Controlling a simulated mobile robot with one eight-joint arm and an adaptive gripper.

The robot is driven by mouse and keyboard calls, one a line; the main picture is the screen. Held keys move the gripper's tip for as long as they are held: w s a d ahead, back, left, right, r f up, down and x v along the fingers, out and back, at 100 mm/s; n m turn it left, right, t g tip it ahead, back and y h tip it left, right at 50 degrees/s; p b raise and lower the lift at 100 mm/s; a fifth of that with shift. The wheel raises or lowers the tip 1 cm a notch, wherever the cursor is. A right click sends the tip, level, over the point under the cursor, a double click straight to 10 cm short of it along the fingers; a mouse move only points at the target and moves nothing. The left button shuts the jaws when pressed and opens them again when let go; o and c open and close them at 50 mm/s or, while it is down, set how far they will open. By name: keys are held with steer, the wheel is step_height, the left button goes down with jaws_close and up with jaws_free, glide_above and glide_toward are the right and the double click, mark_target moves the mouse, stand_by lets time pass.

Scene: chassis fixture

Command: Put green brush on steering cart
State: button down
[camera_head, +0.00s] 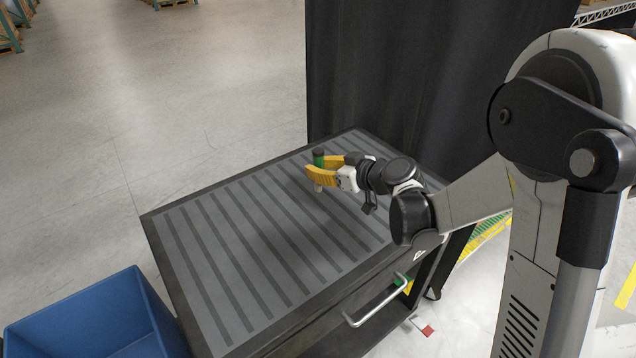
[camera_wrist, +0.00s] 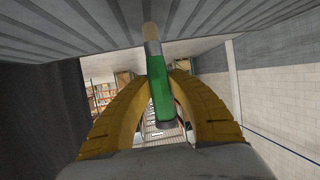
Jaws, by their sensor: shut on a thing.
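The green brush (camera_head: 319,158) is between the yellow fingers of my gripper (camera_head: 322,174), with its dark end up and a pale end below the fingers. In the wrist view the green brush (camera_wrist: 160,92) shows between the two yellow fingers (camera_wrist: 160,80), with its pale end towards the grey ribbed surface. My gripper is shut on it. The cart (camera_head: 200,235) has a grey striped top with a dark rim. The brush is over the far part of this top. I cannot tell whether its lower end touches the surface.
The striped top is otherwise bare. A blue bin (camera_head: 90,315) stands at the lower left, beside the cart. A black curtain (camera_head: 430,70) hangs behind the cart. A drawer handle (camera_head: 375,302) sticks out on the near right side.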

steer(key=shift+f+b, duration=0.9)
steer(key=shift+f, duration=1)
steer(key=shift+f, duration=0.15)
steer(key=c, duration=1.3)
jaws_free()
steer(key=shift+r, duration=0.25)
steer(key=p+v, duration=0.3)
steer(key=v, duration=0.9)
